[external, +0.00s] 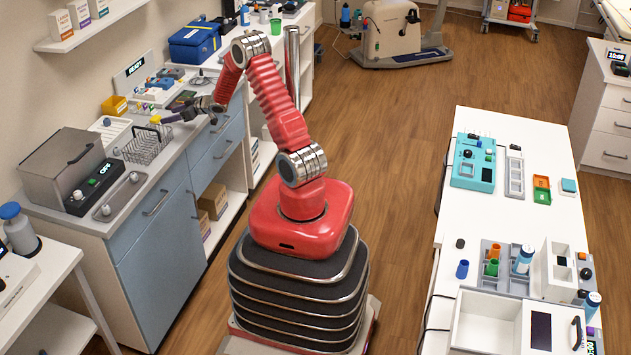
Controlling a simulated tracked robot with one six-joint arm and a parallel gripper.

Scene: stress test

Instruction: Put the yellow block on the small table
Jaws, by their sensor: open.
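A yellow-orange block (115,105) sits on the left counter near the wall, behind the wire rack. A small yellow piece (155,119) shows right at the fingertips of my gripper (168,118); whether it touches them or is part of something behind is too small to tell. My gripper is open, reaching left over the counter by the wire rack, to the right of the yellow-orange block and apart from it. A small white table (62,268) stands at the lower left, partly cut off by the picture edge. A larger white table (440,262) stands at the right.
A wire rack (148,146) stands just below my gripper. A grey lidded device (72,168) and a long tray (120,196) are on the counter's near end. A blue case (195,45) is farther back.

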